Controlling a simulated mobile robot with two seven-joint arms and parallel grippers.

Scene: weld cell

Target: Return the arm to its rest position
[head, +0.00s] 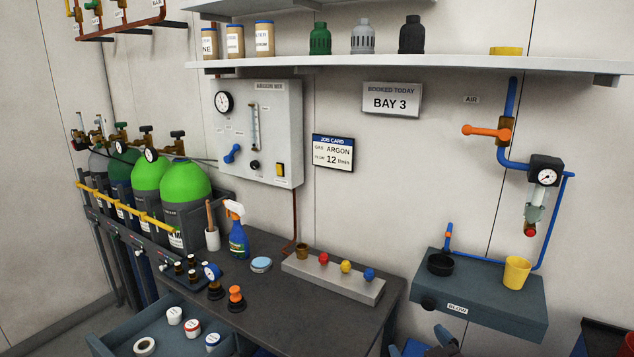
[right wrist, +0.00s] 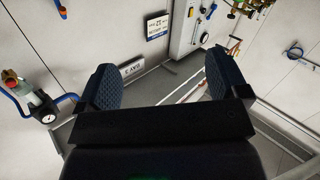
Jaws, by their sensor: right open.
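My right gripper (head: 428,347) shows at the bottom edge of the head view, right of the dark workbench and below the blow-off shelf. Only its tips show there; the rest is cut off. In the right wrist view my right gripper (right wrist: 160,78) has its two blue padded fingers wide apart, with nothing between them. It touches nothing that I can see. My left gripper is in neither view.
The dark workbench (head: 290,312) carries a grey block with coloured knobs (head: 332,280), a spray bottle (head: 237,232) and small fittings. The blow-off shelf (head: 480,297) with a yellow cup (head: 516,272) juts from the wall. An open drawer (head: 125,335) sticks out at lower left.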

